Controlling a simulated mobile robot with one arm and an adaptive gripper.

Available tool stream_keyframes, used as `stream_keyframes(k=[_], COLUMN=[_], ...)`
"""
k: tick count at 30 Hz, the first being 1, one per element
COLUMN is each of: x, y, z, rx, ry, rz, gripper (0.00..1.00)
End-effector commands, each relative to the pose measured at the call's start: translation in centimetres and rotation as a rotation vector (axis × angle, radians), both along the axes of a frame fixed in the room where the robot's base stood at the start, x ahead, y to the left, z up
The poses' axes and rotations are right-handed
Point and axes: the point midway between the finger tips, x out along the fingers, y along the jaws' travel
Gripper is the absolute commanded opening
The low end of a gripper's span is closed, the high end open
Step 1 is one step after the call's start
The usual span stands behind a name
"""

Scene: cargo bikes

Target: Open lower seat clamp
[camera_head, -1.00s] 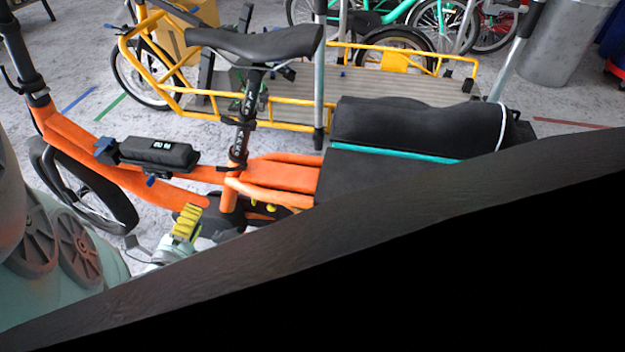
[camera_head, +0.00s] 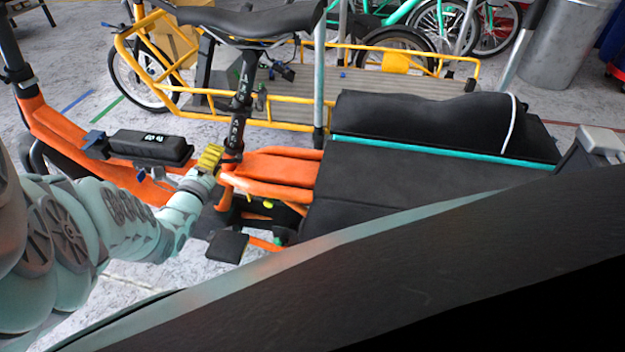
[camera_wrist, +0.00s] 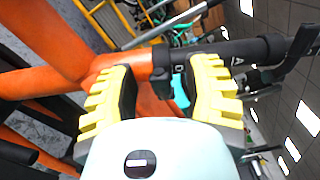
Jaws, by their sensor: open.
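The orange cargo bike (camera_head: 270,175) has a black seat post (camera_head: 240,105) under a black saddle (camera_head: 235,20). A dark lower seat clamp (camera_head: 231,158) sits where the post enters the orange frame. In the wrist view, the dark clamp collar (camera_wrist: 162,66) lies between and beyond the yellow fingers, with the black post (camera_wrist: 230,52) running right from it. My gripper (camera_head: 211,157) is open, just left of the clamp in the head view. Its fingers also show spread apart in the wrist view (camera_wrist: 164,68). Contact and the clamp's lever cannot be made out.
A black battery pack (camera_head: 150,147) on the orange frame is close to my wrist. A black padded rear seat (camera_head: 420,125) lies right of the post. A yellow cargo bike (camera_head: 290,90) stands behind. A black pedal (camera_head: 228,247) is below my gripper.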

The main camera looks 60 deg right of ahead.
Motion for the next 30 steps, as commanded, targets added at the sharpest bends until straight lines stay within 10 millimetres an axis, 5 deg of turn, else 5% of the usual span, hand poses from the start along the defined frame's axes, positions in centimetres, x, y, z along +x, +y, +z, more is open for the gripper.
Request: stream_keyframes(k=[10, 25, 30], x=[0.04, 0.02, 0.03], y=[-0.31, -0.32, -0.31], z=[0.07, 0.07, 0.07], rx=[0.001, 0.000, 0.000], ry=[0.000, 0.000, 0.000], rz=[-0.002, -0.002, -0.002], gripper=[0.51, 0.00, 0.00])
